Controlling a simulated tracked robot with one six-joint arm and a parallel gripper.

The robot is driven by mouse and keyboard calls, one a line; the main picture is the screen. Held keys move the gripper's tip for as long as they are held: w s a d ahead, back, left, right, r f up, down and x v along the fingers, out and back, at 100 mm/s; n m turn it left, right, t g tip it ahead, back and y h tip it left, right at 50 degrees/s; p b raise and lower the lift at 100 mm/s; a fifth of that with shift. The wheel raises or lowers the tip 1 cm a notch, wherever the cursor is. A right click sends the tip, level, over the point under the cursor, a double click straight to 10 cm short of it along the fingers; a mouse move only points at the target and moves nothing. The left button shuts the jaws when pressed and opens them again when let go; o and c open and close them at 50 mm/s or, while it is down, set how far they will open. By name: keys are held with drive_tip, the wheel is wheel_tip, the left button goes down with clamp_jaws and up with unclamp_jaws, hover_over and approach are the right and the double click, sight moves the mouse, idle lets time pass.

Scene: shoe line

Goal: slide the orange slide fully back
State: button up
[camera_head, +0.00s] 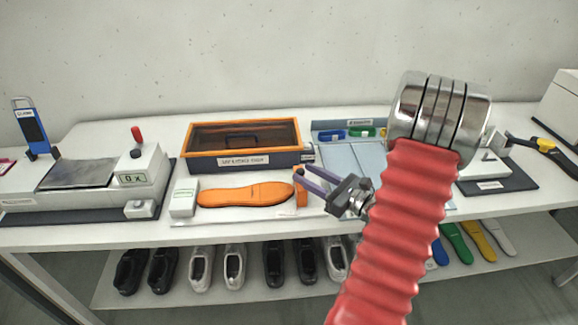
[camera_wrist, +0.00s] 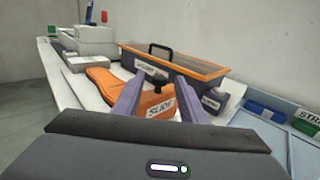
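The orange slide (camera_head: 302,198) is a small upright block at the right end of an orange insole (camera_head: 245,194) on the bench. In the wrist view the slide (camera_wrist: 157,107) carries a "SLIDE" label, and a dark knob (camera_wrist: 158,86) shows at its top. My gripper (camera_head: 303,174) has its two purple fingers apart, reaching in from the right beside the slide. In the wrist view the gripper (camera_wrist: 161,76) frames the slide and knob between its fingers. I cannot tell whether either finger touches the slide.
A dark box with an orange rim (camera_head: 243,123) and black handle stands behind the slide. A small white box (camera_head: 184,197) is left of the insole, and a scale (camera_head: 90,178) is further left. A blue tray (camera_head: 350,155) lies to the right.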

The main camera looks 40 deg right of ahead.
drive_tip(key=shift+w+a, duration=0.25)
drive_tip(key=shift+w, duration=0.9)
drive_tip(key=shift+w+a, duration=0.2)
drive_tip(key=shift+w, duration=1)
drive_tip(key=shift+w+a, duration=0.25)
drive_tip(key=shift+w, duration=0.9)
clamp_jaws()
